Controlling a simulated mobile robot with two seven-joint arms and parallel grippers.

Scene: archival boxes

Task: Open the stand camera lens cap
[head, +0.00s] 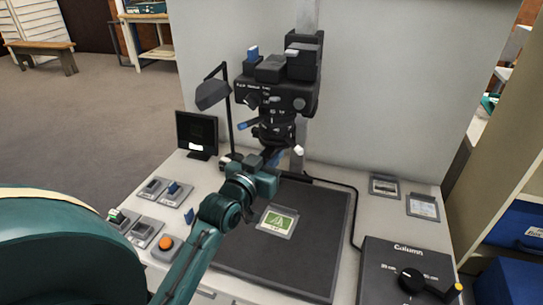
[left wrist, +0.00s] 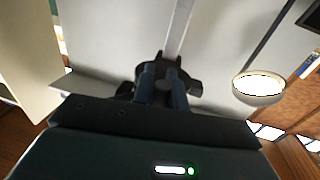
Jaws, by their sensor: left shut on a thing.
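The stand camera (head: 287,88) is a black body on a grey column above the copy stand, its lens (head: 277,130) pointing down. My left gripper (head: 273,156) is directly below the lens, with its arm reaching up from the lower left. In the left wrist view the two dark blue fingers (left wrist: 162,86) are close together against a dark part at the lens end. They are shut on what seems to be the lens cap; the fingers and shadow hide most of it. My right gripper is in neither view.
A black baseboard (head: 322,240) holds a green-and-white card (head: 278,221). A small screen (head: 197,135), a lamp (head: 213,93), switches and an orange button (head: 166,243) stand left. A column control box (head: 408,272) is at front right.

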